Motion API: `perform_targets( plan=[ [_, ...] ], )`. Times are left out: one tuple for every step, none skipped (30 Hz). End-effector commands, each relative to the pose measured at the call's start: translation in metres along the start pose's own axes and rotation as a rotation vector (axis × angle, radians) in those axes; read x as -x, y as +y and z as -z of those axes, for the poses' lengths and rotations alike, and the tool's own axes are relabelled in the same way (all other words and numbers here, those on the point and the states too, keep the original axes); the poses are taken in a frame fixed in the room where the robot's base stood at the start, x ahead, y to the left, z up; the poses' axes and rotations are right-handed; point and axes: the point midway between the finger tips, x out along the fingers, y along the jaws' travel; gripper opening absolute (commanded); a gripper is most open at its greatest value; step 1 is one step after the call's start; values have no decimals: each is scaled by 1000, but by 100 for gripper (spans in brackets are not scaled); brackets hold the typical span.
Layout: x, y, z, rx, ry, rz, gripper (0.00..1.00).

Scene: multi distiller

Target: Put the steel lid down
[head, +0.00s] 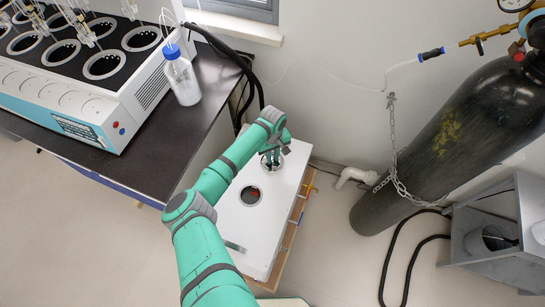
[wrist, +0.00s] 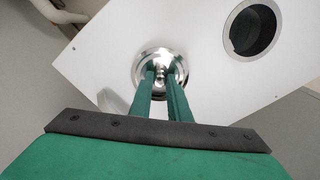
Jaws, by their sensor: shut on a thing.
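The steel lid (wrist: 152,58) is a shiny round disc with a small knob. My gripper (wrist: 161,74) is shut on the knob, with one green finger on each side. In the wrist view the lid is over the white top of a box-shaped unit (wrist: 110,48), near its edge. In the head view my gripper (head: 272,160) is at the far end of the white unit (head: 237,222), and the lid (head: 272,164) is mostly hidden under it. I cannot tell whether the lid touches the white top.
An open round hole (head: 251,196) is in the white top, nearer to me than the lid. A dark bench (head: 185,125) with a blue-capped bottle (head: 182,80) and the distiller (head: 95,80) stands at left. A chained black gas cylinder (head: 440,145) stands at right.

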Motion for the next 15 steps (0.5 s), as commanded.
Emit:
perform_targets(
  plan=[
    [-2,0,0,0,0,0,0],
    [-3,0,0,0,0,0,0],
    [-2,0,0,-1,1,0,0],
    [-2,0,0,-1,1,0,0],
    [-2,0,0,-1,1,0,0],
    [-2,0,0,-1,1,0,0],
    [-2,0,0,-1,1,0,0],
    [-2,0,0,-1,1,0,0],
    [-3,0,0,-1,1,0,0],
    [-4,0,0,-1,1,0,0],
    [-5,0,0,-1,1,0,0],
    [-5,0,0,-1,1,0,21],
    [-5,0,0,-1,1,0,28],
    [-5,0,0,-1,1,0,35],
    [-5,0,0,-1,1,0,35]
  ],
)
